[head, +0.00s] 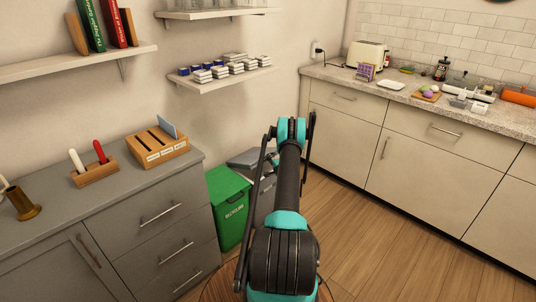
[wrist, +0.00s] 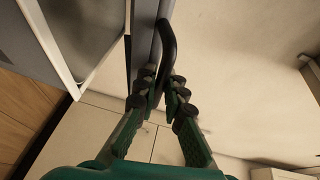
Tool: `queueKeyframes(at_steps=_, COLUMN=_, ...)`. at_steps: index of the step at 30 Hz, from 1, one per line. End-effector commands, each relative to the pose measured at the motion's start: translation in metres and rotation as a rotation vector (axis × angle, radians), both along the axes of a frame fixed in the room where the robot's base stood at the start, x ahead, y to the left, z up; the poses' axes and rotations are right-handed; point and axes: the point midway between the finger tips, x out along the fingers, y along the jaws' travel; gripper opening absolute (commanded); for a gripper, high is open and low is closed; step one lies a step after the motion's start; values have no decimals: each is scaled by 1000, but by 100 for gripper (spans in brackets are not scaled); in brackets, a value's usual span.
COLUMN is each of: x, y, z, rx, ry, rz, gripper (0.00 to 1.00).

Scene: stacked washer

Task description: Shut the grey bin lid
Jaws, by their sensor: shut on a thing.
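The grey bin (head: 264,196) stands on the floor beside the green bin, mostly hidden behind my arm. Its grey lid (head: 243,158) shows at the top, left of my arm; how far it stands open is hard to tell. My gripper (head: 272,160) is at the lid's right side, small and partly hidden in the head view. In the wrist view, my gripper (wrist: 160,98) has its fingers closed around a black curved handle (wrist: 168,45) on a grey edge (wrist: 143,35). The handle's lower end lies between the fingertips.
The green bin (head: 229,207) stands close on the left, next to the grey drawer cabinet (head: 150,215). A shelf with small boxes (head: 222,80) hangs above. Beige cabinets (head: 400,150) line the right. Wood floor (head: 390,240) is clear there.

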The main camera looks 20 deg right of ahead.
Motion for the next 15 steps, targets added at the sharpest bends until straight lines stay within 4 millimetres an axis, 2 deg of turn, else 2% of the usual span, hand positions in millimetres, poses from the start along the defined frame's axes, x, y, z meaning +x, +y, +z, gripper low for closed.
queueKeyframes(at_steps=14, x=-3, y=-6, z=-4, rx=0, ry=0, rz=-10, gripper=0)
queueKeyframes(at_steps=15, x=-3, y=-6, z=-4, rx=0, ry=0, rz=-10, gripper=10)
